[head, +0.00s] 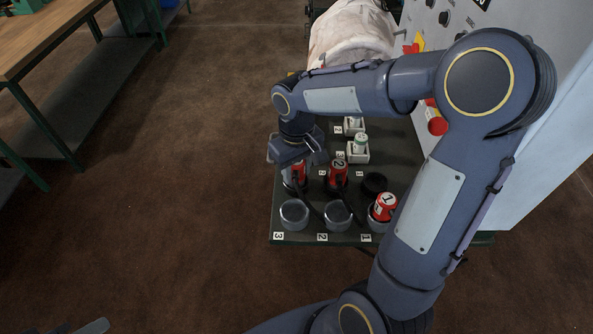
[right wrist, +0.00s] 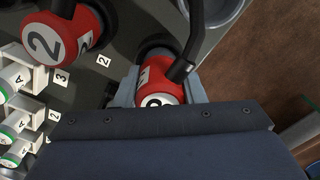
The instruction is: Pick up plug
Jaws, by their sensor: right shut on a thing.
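My right gripper (head: 296,168) is shut on a red plug (head: 300,174) in the column marked 3, at the left of the board. The right wrist view shows this plug (right wrist: 160,80) between the grey fingers, with a black cable bending off it and its number mostly hidden. Its lower end sits at a dark round socket; I cannot tell whether it is lifted. Red plug 2 (head: 338,176) stands to its right, and red plug 1 (head: 384,207) leans in a front cup. Grey parts at the bottom left edge seem to be my left gripper (head: 82,328), mostly cut off.
Grey cups (head: 294,214) line the front of the dark board (head: 305,238). White-green plugs (head: 360,145) stand in white holders farther back. A control cabinet (head: 540,130) with a red button rises at the right. A workbench (head: 50,40) is at the left; the floor between is clear.

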